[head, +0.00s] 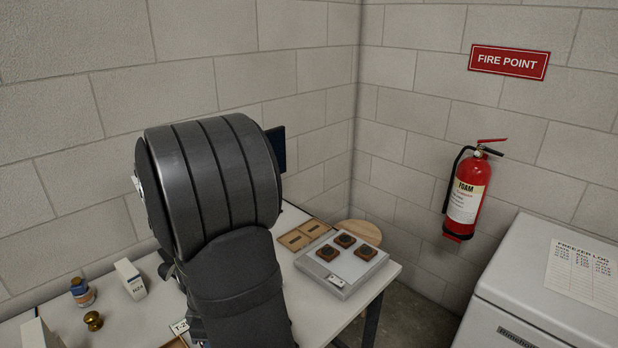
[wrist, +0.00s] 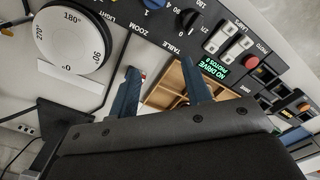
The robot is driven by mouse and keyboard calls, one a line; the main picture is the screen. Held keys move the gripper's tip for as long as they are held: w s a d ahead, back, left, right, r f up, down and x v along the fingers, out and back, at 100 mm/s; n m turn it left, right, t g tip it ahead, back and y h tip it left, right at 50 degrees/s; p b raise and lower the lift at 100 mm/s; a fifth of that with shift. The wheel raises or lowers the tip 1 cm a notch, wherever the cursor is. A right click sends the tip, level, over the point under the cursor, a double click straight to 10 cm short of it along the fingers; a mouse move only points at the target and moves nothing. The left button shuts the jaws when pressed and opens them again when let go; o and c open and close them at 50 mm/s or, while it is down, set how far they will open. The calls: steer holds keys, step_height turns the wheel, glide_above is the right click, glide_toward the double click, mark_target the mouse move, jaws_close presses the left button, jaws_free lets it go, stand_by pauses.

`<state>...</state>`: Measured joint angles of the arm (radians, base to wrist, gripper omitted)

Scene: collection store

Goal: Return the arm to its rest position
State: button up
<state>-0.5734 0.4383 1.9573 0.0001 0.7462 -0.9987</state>
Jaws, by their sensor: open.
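My arm (head: 215,200) rises large and dark in the middle of the head view and hides part of the table behind it. My gripper (wrist: 160,66) shows in the wrist view, its two blue fingers apart with nothing held between them. Beyond the fingers is a dark control panel with knobs, buttons and a green display (wrist: 220,67) reading "NO DRIVE". A wooden tray with compartments (wrist: 166,92) shows between and behind the fingers. In the head view my gripper's fingers cannot be made out.
A white round dial (wrist: 72,38) is at the wrist view's left. On the table (head: 365,290) stand a grey device (head: 345,275) with three dark square pieces, a white box (head: 130,279) and a brass weight (head: 93,320). A freezer (head: 530,290) and fire extinguisher (head: 466,195) are at right.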

steer(key=a+f, duration=0.2)
steer(key=a, duration=0.1)
steer(key=s+a+f, duration=0.1)
steer(key=a+f, duration=0.1)
steer(key=a, duration=0.1)
steer(key=s+a+f, duration=0.1)
steer(key=a+f, duration=0.1)
steer(key=a, duration=0.1)
steer(key=shift+a+f, duration=0.15)
steer(key=shift+f, duration=0.75)
steer(key=shift+o, duration=0.3)
